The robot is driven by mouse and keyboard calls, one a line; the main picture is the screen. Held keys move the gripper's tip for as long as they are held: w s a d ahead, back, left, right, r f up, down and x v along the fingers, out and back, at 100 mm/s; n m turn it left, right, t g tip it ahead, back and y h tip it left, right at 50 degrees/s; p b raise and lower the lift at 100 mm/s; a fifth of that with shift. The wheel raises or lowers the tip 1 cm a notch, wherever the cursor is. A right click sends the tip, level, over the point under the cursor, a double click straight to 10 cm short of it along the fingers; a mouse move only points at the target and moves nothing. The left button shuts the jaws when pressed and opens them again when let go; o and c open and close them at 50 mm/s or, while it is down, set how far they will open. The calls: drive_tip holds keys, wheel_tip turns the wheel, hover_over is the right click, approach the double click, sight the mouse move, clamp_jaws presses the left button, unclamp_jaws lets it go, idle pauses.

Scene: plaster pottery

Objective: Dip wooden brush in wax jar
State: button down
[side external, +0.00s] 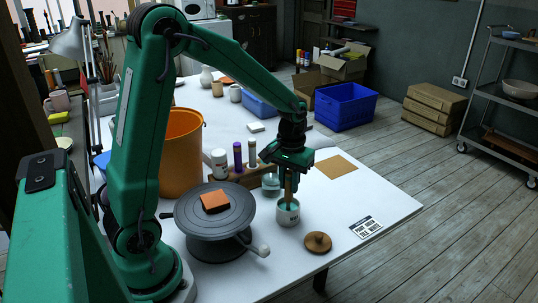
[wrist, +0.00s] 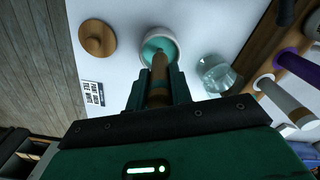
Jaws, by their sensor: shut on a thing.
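My gripper (side external: 289,177) is shut on the wooden brush (side external: 288,185), over the front part of the white table. The brush is held upright, and in the wrist view (wrist: 159,67) it runs from between my fingers down to the jar. The wax jar (side external: 288,217) is a small white pot with teal wax (wrist: 153,47) inside. The lower end of the brush is at the jar's opening, over or in the wax; its tip is hidden. The round wooden lid (side external: 317,242) lies on the table beside the jar, also seen in the wrist view (wrist: 97,38).
A glass jar (wrist: 215,72) stands close to the wax jar. A dark turntable (side external: 208,222) with an orange tile is to the left. A rack with bottles (side external: 232,172) is behind. A printed card (side external: 366,228) and a tan sheet (side external: 336,167) lie flat at the right.

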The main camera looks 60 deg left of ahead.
drive_tip(key=shift+r, duration=0.1)
drive_tip(key=shift+r, duration=3.7)
